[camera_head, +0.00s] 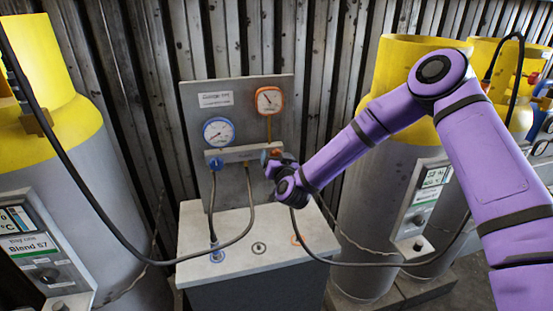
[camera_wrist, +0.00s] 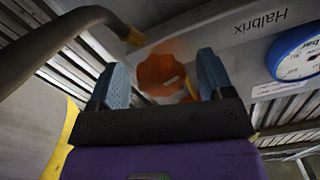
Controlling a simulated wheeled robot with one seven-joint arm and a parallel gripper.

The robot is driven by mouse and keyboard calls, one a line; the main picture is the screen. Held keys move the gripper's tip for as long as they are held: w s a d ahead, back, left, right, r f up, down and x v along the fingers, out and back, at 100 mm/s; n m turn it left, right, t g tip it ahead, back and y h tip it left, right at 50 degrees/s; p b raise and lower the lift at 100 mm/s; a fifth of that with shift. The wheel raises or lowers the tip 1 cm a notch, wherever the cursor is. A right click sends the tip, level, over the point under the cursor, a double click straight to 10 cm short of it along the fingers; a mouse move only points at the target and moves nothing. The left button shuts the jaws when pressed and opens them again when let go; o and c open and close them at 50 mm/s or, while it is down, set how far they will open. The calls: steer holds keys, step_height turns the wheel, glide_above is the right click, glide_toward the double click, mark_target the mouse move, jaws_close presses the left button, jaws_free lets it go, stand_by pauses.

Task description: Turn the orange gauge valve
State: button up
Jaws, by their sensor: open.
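The orange gauge valve (camera_wrist: 161,76) is a ribbed round knob. In the wrist view it shows between the two light-blue fingertips of my gripper (camera_wrist: 164,78), with a gap on each side. I cannot tell how deep it sits between them. In the head view my gripper (camera_head: 267,162) is at the right end of the grey manifold bar (camera_head: 236,154), and only a bit of the orange valve (camera_head: 277,152) shows past it. My gripper is open and holds nothing. The orange-rimmed gauge (camera_head: 269,100) is above the valve on the grey panel.
A blue valve (camera_head: 216,164) is on the bar's left end, below a blue-rimmed gauge (camera_head: 219,132). Dark hoses hang from the bar, and one (camera_wrist: 60,38) passes close to my gripper. Yellow-topped cylinders (camera_head: 60,160) stand on both sides. The pale cabinet top (camera_head: 258,232) lies below.

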steer(key=c, duration=0.9)
steer(key=m, duration=0.4)
steer(key=shift+m, duration=0.4)
steer(key=m, duration=0.5)
steer(key=shift+m, duration=0.3)
steer(key=m, duration=0.5)
steer(key=shift+r, duration=0.1)
steer(key=m, duration=0.6)
